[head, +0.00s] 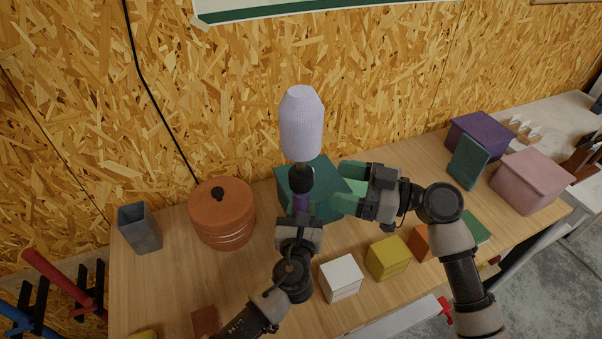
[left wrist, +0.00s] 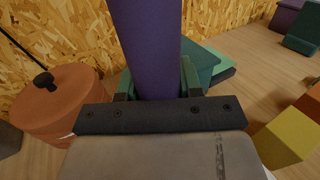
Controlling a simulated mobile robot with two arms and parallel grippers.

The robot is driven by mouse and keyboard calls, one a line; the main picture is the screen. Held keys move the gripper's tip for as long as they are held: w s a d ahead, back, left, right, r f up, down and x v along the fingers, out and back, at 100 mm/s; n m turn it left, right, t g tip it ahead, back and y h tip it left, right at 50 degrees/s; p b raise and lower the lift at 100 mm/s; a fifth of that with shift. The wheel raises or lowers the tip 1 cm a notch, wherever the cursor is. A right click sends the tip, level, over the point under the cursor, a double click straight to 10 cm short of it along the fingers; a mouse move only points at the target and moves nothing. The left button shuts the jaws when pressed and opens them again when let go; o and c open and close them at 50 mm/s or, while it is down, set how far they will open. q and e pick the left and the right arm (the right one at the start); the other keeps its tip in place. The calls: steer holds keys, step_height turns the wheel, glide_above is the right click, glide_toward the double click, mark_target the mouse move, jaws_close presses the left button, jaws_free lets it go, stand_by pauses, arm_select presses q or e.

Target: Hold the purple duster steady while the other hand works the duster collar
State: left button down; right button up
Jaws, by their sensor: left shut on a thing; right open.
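The purple duster stands upright in the head view, with a pale lavender head (head: 301,125), a dark collar (head: 301,178) below it and a purple handle (head: 301,202). My left gripper (head: 300,215) is shut on the handle from below. In the left wrist view the purple handle (left wrist: 147,45) rises between the green fingers of my left gripper (left wrist: 158,85). My right gripper (head: 346,187) is open to the right of the collar, its green fingers pointing left. It looks apart from the collar. The collar is out of the left wrist view.
A teal box (head: 328,208) stands behind the duster. A terracotta pot (head: 222,215) and a grey cup (head: 140,230) are at left. White (head: 341,279) and yellow (head: 388,259) boxes stand in front. Purple (head: 478,138) and pink (head: 530,180) boxes are at right. A chipboard wall closes the back.

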mark_target(312, 178)
steer(key=x, duration=0.8)
steer(key=shift+w+a, duration=0.15)
steer(key=shift+a, duration=0.1)
